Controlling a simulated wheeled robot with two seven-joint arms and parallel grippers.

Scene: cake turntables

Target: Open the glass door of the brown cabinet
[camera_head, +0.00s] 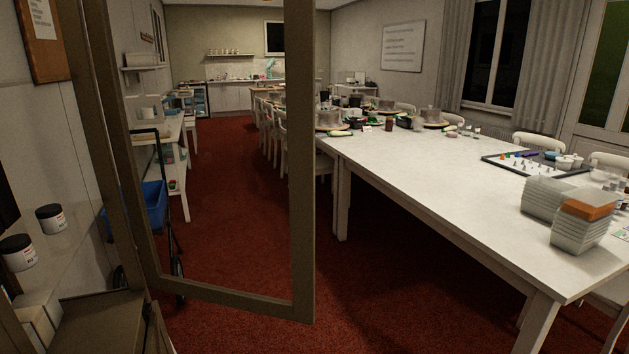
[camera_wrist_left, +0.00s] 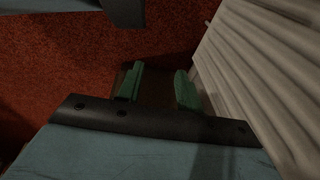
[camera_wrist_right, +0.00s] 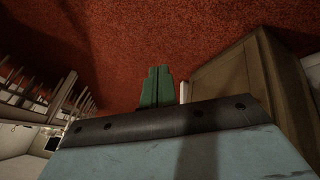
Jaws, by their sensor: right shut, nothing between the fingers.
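The brown cabinet (camera_head: 100,312) is at the left edge in the head view, only partly in frame. Its glass door (camera_head: 302,160) stands swung out from it, with the room and red floor visible through the pane. The door's free upright edge is near the picture's middle. Neither gripper shows in the head view. In the right wrist view my right gripper (camera_wrist_right: 157,86) is shut and empty, above red carpet. A brown wooden body (camera_wrist_right: 225,75) lies just right of it, possibly the cabinet. In the left wrist view my left gripper (camera_wrist_left: 158,88) is open, its green fingers apart and empty.
Two jars (camera_head: 51,218) (camera_head: 18,252) stand inside the cabinet. A long white table (camera_head: 430,180) with stacked containers (camera_head: 583,222) fills the right. A blue bin (camera_head: 150,208) stands behind the door. A pale ribbed surface (camera_wrist_left: 255,75) is close to the left gripper. Red floor is clear between.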

